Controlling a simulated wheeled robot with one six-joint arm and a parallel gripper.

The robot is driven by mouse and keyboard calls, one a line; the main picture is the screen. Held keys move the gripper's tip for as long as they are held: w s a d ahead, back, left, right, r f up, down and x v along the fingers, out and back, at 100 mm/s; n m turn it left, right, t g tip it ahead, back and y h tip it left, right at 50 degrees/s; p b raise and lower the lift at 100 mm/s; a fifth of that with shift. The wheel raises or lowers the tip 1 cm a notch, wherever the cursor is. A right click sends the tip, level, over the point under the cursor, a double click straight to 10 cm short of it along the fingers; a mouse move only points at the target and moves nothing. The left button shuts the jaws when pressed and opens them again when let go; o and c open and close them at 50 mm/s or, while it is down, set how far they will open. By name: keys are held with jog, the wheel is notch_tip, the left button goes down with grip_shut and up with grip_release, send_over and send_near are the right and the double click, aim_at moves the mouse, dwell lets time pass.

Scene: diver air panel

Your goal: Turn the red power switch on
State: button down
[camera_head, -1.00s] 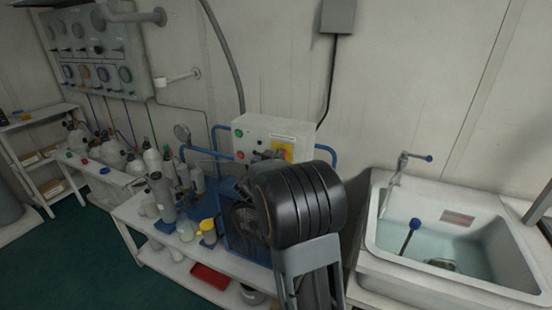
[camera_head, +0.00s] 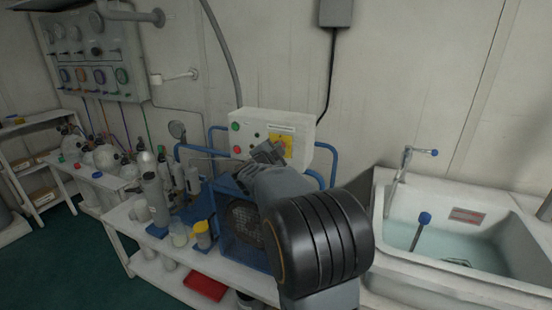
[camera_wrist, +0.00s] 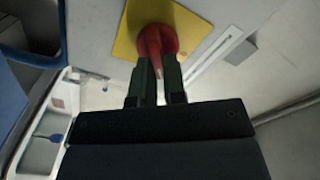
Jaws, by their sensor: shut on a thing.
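The red power switch (camera_wrist: 155,42) is a red rotary knob on a yellow plate (camera_wrist: 126,42), seen close in the wrist view. My gripper (camera_wrist: 157,72) has its two dark fingers on either side of the knob's handle, shut on it. In the head view the yellow plate (camera_head: 288,147) shows on the right part of the white control box (camera_head: 305,127). My gripper (camera_head: 276,150) reaches up to it there and hides most of the knob.
The control box also carries green and red buttons (camera_head: 236,149). Blue tube rails (camera_head: 326,160) stand around it. A bench with bottles and a yellow-topped jar (camera_head: 201,230) is at left. A water-filled sink (camera_head: 455,250) is at right.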

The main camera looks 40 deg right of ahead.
jog(key=shift+s+d+f+m+b, duration=0.1)
jog(key=shift+f+m+b, duration=0.05)
jog(key=shift+m+b, duration=0.95)
jog(key=shift+a+f+m+b, duration=0.15)
jog(key=shift+m+b, duration=0.7)
jog(key=shift+m, duration=0.6)
jog(key=shift+s+d+f+m+b, duration=0.1)
jog(key=shift+d+f+m+b, duration=0.05)
jog(key=shift+m+b, duration=0.95)
jog(key=shift+m, duration=0.35)
jog(key=c, duration=1.2)
grip_release()
jog(key=shift+r, duration=0.1)
jog(key=v, duration=1.3)
jog(key=shift+s+a+p, duration=0.1)
jog(key=shift+a+p, duration=0.25)
jog(key=shift+p, duration=0.05)
